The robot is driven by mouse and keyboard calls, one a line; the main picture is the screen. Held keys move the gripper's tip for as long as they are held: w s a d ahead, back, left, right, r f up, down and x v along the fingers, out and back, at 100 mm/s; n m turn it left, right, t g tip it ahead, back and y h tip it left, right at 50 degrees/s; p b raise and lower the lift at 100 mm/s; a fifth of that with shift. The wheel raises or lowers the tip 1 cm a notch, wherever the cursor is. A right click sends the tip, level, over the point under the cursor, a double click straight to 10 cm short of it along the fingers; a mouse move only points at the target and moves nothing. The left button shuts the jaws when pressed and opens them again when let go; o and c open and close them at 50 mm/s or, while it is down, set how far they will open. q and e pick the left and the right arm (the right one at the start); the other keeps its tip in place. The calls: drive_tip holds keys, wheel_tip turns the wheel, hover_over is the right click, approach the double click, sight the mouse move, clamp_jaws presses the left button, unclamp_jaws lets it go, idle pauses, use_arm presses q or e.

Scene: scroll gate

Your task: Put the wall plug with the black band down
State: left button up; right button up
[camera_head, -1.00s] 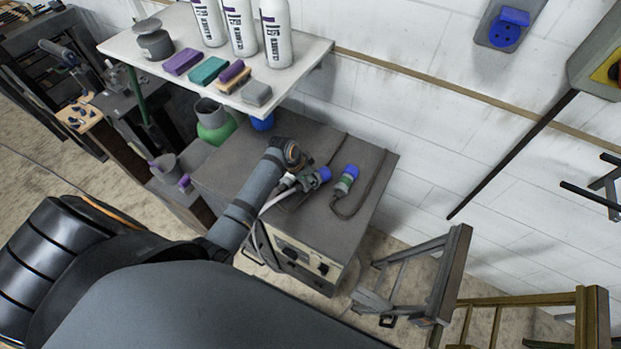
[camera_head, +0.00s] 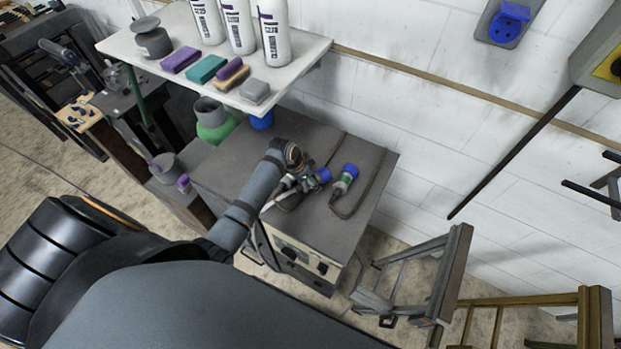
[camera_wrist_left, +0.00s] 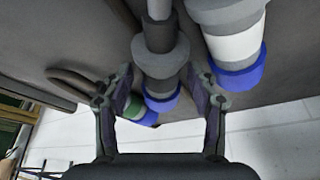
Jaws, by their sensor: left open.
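The wall plug with the black band (camera_wrist_left: 158,50) is grey with a blue end and lies between the fingers of my left gripper (camera_wrist_left: 160,82) in the left wrist view. The fingers are open, with gaps on both sides. In the head view my left gripper (camera_head: 304,181) is low over the grey cabinet top (camera_head: 235,172), with a blue plug end at its tip. A plug with a white band (camera_wrist_left: 233,46) is close on the right in the wrist view. A plug with a green band (camera_head: 344,181) lies on the cabinet top; it also shows in the wrist view (camera_wrist_left: 133,111). My right gripper is out of view.
A white shelf (camera_head: 130,45) with bottles and coloured blocks overhangs the cabinet's back left. A blue wall socket (camera_head: 507,24) is at the upper right. A grey stool-like frame (camera_head: 445,270) stands right of the cabinet. Cables lie on the cabinet top.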

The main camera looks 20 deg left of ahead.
use_arm(q)
drive_tip(key=shift+r, duration=0.15)
drive_tip(key=b+v, duration=0.1)
drive_tip(key=v, duration=1.1)
drive_tip(key=shift+r, duration=0.2)
